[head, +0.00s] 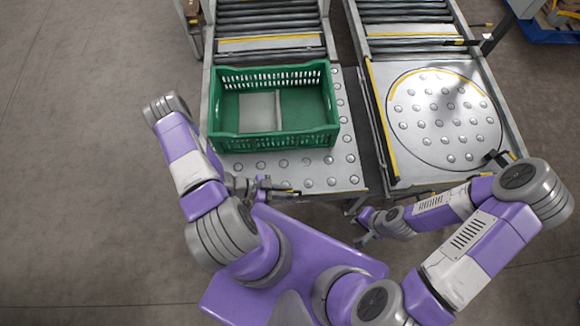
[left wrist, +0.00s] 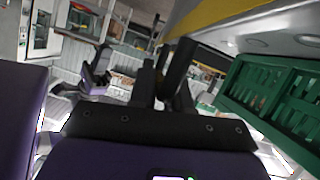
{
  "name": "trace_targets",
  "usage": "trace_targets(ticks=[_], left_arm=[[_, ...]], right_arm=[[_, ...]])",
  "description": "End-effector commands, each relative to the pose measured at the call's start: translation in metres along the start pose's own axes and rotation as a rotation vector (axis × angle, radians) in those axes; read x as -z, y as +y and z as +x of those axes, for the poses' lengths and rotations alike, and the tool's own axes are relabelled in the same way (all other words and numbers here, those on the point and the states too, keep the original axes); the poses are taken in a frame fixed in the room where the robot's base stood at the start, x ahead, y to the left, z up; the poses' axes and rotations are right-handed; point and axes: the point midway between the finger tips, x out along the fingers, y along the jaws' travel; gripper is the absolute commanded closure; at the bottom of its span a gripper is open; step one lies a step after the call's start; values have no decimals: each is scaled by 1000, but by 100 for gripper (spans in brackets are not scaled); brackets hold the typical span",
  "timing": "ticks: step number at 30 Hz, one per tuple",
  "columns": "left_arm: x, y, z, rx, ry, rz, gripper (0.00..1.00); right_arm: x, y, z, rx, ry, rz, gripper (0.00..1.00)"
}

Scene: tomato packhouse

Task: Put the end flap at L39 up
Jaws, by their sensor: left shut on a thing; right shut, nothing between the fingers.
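My left gripper (head: 284,190) is at the front edge of the left ball table (head: 310,182), just below the green crate. It is shut on a dark part there, which looks like the end flap's handle. In the left wrist view the dark fingers (left wrist: 175,78) reach up beside a yellow-striped edge (left wrist: 215,14), which looks like the flap. The flap's angle is hard to tell, and no L39 label is readable. My right gripper (head: 366,232) is shut and empty, below the gap between the two tables.
The green crate (head: 275,140) stands on the left ball table with a pale flat piece (head: 258,112) inside; it also shows in the left wrist view (left wrist: 268,98). A round turntable (head: 443,118) lies to the right. Rollers (head: 268,17) run behind. The left floor is clear.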

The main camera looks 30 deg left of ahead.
Motion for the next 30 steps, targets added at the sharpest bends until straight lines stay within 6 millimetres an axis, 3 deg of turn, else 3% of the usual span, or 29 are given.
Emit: trace_targets(ticks=[15, 16, 19, 30], left_arm=[[-6, 3, -2, -6, -11, -18, 100], [-6, 3, -2, -6, -11, -18, 78], [-6, 3, -2, -6, -9, -17, 63], [-4, 2, -9, -3, -7, -14, 62]], right_arm=[[0, 0, 1, 0, -1, 0, 100], [0, 0, 1, 0, -1, 0, 100], [0, 0, 1, 0, -1, 0, 100], [0, 0, -1, 0, 0, 0, 100]])
